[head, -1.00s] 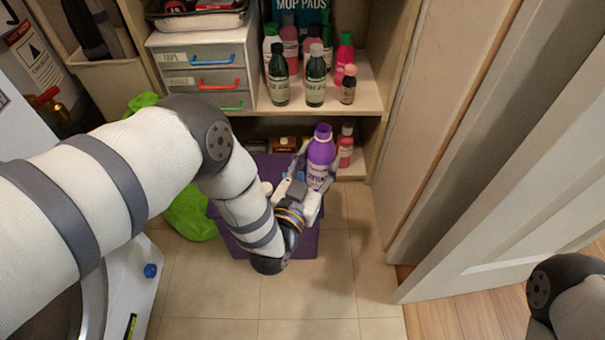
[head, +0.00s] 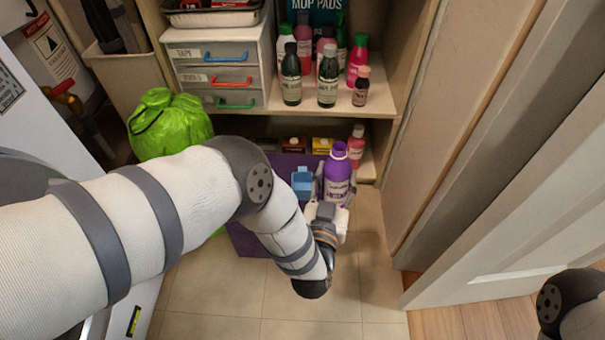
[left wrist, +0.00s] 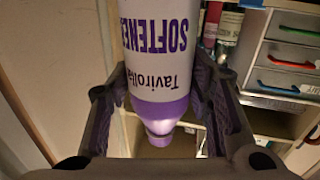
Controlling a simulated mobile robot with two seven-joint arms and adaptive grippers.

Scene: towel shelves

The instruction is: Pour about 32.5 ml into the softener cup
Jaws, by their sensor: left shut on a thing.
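A purple softener bottle (head: 338,168) with a white label stands about upright in my left gripper (head: 334,196), in front of the lower shelf. In the left wrist view the gripper's fingers (left wrist: 160,98) are on both sides of the bottle (left wrist: 155,55), and its label reads upside down there. I cannot tell whether its mouth is open or how full it is. My right gripper is out of view.
A purple surface (head: 246,240) lies low behind my left arm. A green bag (head: 168,122) is at the left. The shelf holds several bottles (head: 328,82) and a drawer unit (head: 222,78). A white door (head: 500,200) stands at the right. Tiled floor (head: 220,295) is open in front.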

